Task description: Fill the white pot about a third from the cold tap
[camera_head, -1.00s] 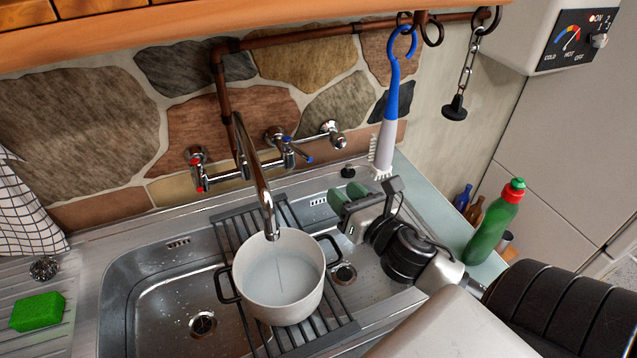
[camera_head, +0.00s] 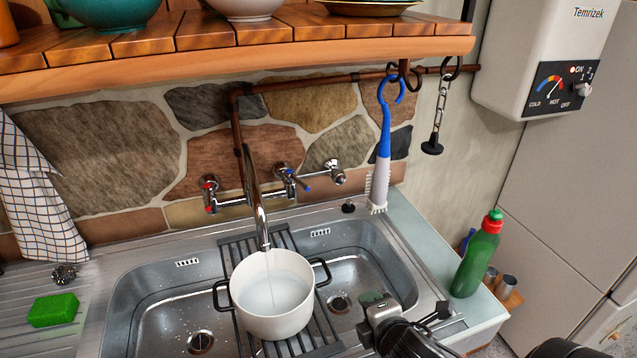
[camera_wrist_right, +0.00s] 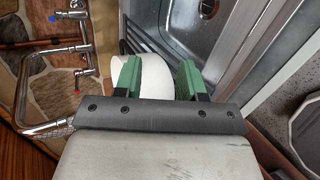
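The white pot (camera_head: 262,326) stands upright on the dark slatted rack (camera_head: 326,334), across the divider between two sink bowls. The spout (camera_head: 257,200) hangs over it. A thin stream of water falls into the pot, and clear water (camera_head: 275,294) covers its bottom; the exact level is hard to judge. The blue-marked cold tap (camera_head: 291,180) is on the wall pipe, right of the red-marked tap (camera_head: 209,193). My right gripper (camera_head: 370,302) is over the right bowl, apart from the pot. In the right wrist view its green fingers (camera_wrist_right: 160,80) are spread and empty, with the pot beyond. My left gripper is not in view.
A blue-and-white brush (camera_head: 383,150) hangs from a hook at the back right. A green bottle (camera_head: 475,258) stands right of the sink. A green sponge (camera_head: 52,310) lies on the left drainer. A wooden shelf (camera_head: 240,62) with bowls overhangs the taps.

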